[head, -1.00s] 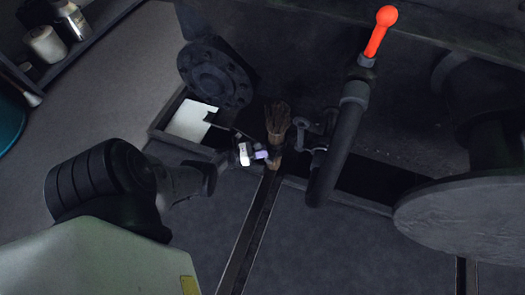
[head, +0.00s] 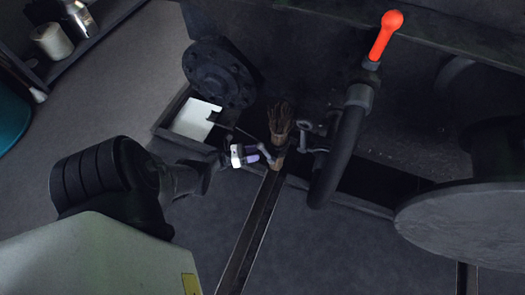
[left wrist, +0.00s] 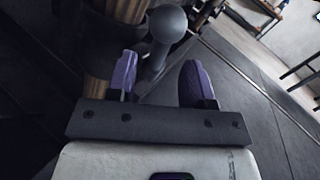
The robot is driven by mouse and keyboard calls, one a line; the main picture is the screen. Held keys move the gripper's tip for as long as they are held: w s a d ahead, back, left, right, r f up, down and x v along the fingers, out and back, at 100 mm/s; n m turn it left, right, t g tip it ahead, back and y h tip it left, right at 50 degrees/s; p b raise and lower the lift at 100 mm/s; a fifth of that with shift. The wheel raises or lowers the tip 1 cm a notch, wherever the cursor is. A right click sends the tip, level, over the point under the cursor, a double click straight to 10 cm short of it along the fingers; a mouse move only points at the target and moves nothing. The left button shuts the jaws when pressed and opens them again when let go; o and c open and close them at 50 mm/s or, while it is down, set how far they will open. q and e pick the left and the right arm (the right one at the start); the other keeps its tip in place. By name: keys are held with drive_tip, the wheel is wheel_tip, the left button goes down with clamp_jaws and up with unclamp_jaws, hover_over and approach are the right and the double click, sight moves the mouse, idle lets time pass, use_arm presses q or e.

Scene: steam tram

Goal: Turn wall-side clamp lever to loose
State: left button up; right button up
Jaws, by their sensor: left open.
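A grey ball-ended lever (left wrist: 168,24), which looks like the clamp lever, stands between and just beyond my fingers in the left wrist view. In the head view, a thin grey rod (head: 266,153) shows at the fingertips, probably the same lever. My left gripper (head: 255,154) is open, its purple pads (left wrist: 158,80) apart with the lever's ball ahead of the gap. I cannot tell whether the pads touch the lever. The lever's lower end is partly hidden by the left finger. My right gripper is not in view.
A frayed brown wooden piece (head: 281,120) stands close beside the fingers. A dark bent pipe (head: 338,155) with a red-orange handle (head: 387,36) is to the right. A round flange (head: 218,74) and an open tray with a white sheet (head: 195,120) lie behind the gripper.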

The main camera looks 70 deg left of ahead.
use_arm(q)
drive_tip(key=v, duration=0.9)
drive_tip(key=shift+r, duration=0.1)
idle(0.4)
